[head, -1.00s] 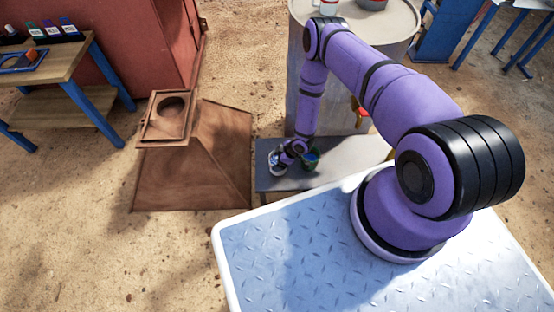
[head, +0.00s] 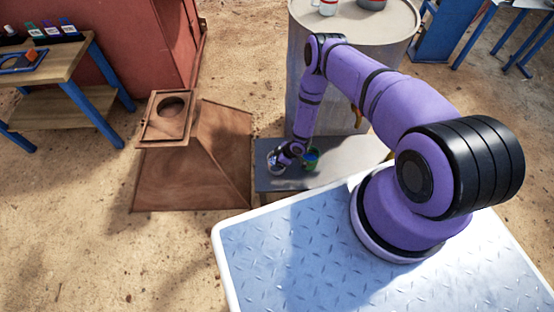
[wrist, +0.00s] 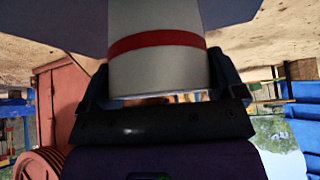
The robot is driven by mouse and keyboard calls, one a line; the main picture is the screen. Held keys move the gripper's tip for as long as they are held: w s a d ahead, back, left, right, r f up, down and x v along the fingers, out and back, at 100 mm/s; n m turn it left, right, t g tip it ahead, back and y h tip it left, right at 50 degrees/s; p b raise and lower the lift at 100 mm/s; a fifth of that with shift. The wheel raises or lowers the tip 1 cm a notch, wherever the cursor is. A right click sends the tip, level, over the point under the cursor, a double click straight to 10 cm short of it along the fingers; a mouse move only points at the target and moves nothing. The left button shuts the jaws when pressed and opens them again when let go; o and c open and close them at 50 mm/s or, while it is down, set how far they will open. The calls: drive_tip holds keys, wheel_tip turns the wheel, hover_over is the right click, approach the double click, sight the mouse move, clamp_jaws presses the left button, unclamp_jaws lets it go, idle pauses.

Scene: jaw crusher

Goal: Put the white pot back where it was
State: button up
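The white pot (wrist: 157,72) with a red band fills the middle of the wrist view, between the two fingers of my gripper (wrist: 160,92). The fingers lie close along both sides of the pot, and I see no clear gap. In the head view my gripper (head: 277,160) is low over the left end of the grey bench (head: 340,178), with the pot mostly hidden by the wrist. The bench surface shows behind the pot in the inverted wrist view. I cannot tell whether the pot touches it.
A green container (head: 312,158) stands just right of my gripper on the bench. A large grey drum (head: 300,75) rises behind it, with a red-banded white container (head: 328,7) and a grey pot (head: 372,3) on top. A rusty hopper (head: 205,165) stands to the left.

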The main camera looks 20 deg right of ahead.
drive_tip(key=shift+o, duration=0.8)
drive_tip(key=shift+r, duration=0.15)
drive_tip(key=shift+d+r, duration=0.15)
drive_tip(key=shift+r, duration=0.15)
drive_tip(key=v, duration=1.1)
drive_tip(key=shift+r, duration=0.15)
